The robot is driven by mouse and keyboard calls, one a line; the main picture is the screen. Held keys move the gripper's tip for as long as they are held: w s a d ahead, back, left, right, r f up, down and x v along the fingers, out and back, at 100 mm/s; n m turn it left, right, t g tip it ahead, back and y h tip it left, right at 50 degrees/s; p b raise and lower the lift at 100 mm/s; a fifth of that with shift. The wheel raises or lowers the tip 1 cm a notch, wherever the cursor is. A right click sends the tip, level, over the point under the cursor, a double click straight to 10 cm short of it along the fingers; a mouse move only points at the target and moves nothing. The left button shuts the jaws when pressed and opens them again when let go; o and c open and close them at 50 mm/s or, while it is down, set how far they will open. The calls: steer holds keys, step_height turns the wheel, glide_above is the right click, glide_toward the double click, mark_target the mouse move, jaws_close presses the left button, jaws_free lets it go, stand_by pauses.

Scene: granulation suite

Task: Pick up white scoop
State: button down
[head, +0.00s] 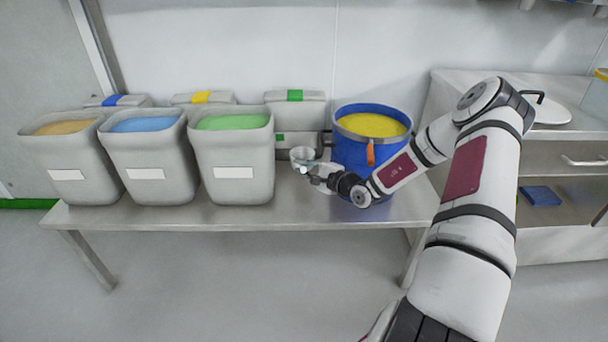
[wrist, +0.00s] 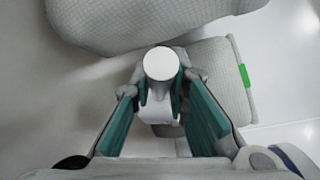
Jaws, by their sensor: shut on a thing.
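The white scoop (wrist: 161,63) is between my gripper's fingers in the wrist view, its round white end facing the camera. In the head view the pale cup-shaped scoop (head: 302,154) shows just beyond the fingertips, between the green-filled bin and the blue drum. My gripper (head: 314,174) is shut on the scoop; its teal finger pads flank it in the wrist view (wrist: 162,88). The lower part of the scoop is partly hidden by the fingers. I cannot tell whether it touches the table.
Three grey bins with orange (head: 66,170), blue (head: 148,165) and green (head: 233,165) contents stand left on the steel table (head: 250,218). A blue drum (head: 350,155) with yellow contents stands close at right. Bare table lies in front.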

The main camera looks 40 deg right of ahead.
steer(key=s+a+p, duration=0.3)
steer(key=s+a, duration=0.8)
steer(key=s, duration=0.5)
steer(key=shift+f+p, duration=0.2)
steer(key=shift+p, duration=0.2)
steer(key=shift+s, duration=0.1)
